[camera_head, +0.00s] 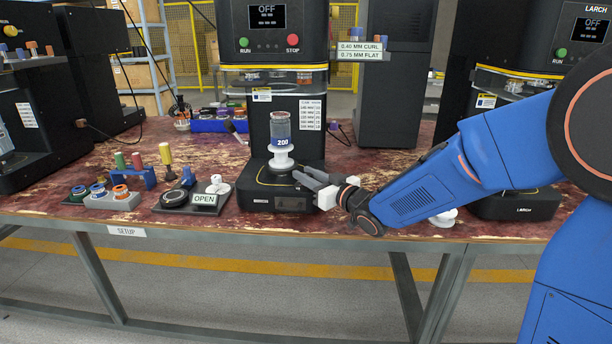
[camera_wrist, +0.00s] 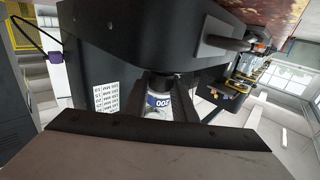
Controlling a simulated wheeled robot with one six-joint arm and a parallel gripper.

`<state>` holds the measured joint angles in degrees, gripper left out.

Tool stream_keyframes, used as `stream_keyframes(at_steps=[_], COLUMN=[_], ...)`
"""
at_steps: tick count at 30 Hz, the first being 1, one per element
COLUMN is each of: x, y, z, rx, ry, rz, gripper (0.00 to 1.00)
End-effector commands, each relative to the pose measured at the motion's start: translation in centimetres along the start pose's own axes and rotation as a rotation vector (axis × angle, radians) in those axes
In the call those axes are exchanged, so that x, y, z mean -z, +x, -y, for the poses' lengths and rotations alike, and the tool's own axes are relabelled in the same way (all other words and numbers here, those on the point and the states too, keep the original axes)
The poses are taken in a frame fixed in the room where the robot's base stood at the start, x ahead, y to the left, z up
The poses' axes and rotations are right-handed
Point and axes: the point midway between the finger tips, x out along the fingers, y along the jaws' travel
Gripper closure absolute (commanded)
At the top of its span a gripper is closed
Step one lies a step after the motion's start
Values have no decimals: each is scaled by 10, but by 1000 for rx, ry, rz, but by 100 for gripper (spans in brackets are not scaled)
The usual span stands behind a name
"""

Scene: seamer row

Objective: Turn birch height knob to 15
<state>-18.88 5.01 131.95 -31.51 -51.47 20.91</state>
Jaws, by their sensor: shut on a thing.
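The middle seamer (camera_head: 285,130) stands on the bench; I cannot read its name. My gripper (camera_head: 304,174) reaches in from the right, low at the right side of this base, below the can. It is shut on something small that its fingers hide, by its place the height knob. In the wrist view the can label (camera_wrist: 158,102) shows beyond the fingers.
The seamer's head screen (camera_head: 267,17) reads OFF. A larch seamer (camera_head: 515,205) stands on the right, behind my arm. Left on the bench are coloured rings (camera_head: 121,192), a blue stand (camera_head: 143,177) and an OPEN sign (camera_head: 204,199). A white round piece (camera_head: 443,217) lies near the front edge.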

Motion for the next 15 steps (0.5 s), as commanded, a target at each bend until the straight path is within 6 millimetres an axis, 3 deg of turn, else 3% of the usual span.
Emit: stream_keyframes(at_steps=[2, 15], x=[0, 0], y=[0, 0], z=[0, -1], rx=[0, 56], ry=[0, 0], rz=[0, 0], gripper=[98, 97])
